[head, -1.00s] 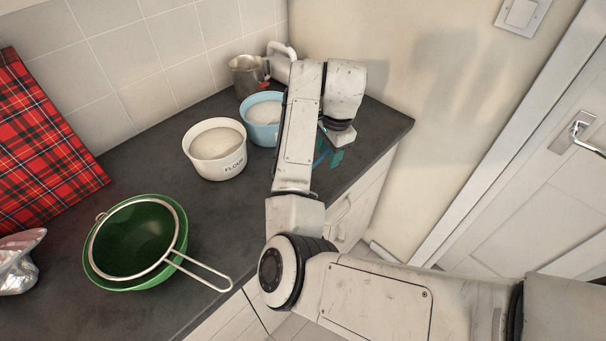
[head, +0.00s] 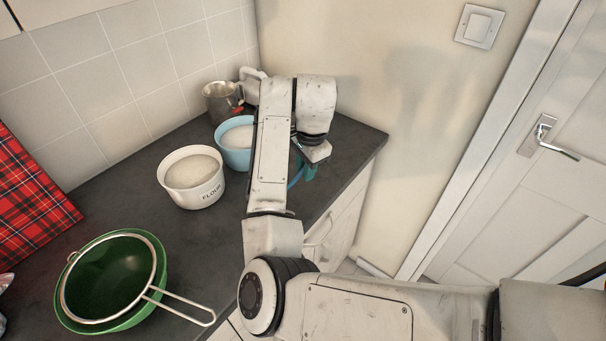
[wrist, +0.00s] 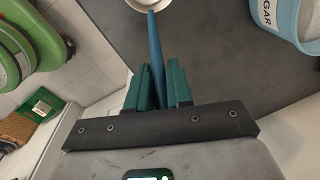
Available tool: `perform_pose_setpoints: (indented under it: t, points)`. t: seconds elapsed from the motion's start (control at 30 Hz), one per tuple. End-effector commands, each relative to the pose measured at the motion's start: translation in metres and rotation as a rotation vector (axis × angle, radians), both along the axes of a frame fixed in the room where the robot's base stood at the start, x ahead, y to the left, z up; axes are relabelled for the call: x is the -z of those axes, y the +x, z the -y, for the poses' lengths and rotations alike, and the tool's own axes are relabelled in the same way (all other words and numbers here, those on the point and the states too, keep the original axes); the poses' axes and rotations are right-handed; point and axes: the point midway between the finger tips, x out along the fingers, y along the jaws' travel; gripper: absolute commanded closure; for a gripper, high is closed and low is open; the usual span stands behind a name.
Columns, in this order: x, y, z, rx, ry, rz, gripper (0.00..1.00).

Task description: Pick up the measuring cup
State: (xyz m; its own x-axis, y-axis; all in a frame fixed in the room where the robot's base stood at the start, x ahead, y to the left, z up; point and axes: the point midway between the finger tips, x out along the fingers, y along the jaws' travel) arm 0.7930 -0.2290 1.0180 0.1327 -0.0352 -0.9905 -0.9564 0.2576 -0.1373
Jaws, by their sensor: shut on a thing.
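The measuring cup (wrist: 155,45) has a long blue handle and a small round pale bowl, cut off by the top edge of the wrist view. My gripper (wrist: 159,72) has its teal fingers closed on either side of the handle. In the head view my gripper (head: 308,171) shows as a bit of teal below the wrist, near the counter's right front edge. A bit of the blue handle (head: 296,178) shows there; my arm hides the rest. I cannot tell whether the cup touches the counter.
A white flour bowl (head: 191,198), a blue sugar bowl (head: 235,158) and a metal jug (head: 221,101) stand left of my arm. A green bowl (head: 158,272) with a sieve is at the front left. The counter's far right corner (head: 365,140) is clear.

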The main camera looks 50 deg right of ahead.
Motion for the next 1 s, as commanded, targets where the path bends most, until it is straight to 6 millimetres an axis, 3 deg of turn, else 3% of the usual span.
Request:
perform_pose_setpoints:
  t: [0.13,0.47,0.7,1.0]
  points:
    - [-0.017,0.001,0.001,0.003,-0.002,0.005,1.0]
    - [-0.085,-0.048,-0.018,0.003,0.004,0.009,1.0]
    - [-0.103,-0.1,-0.035,0.003,0.001,0.005,1.0]
    - [-0.116,-0.13,-0.044,0.0,0.0,0.001,1.0]
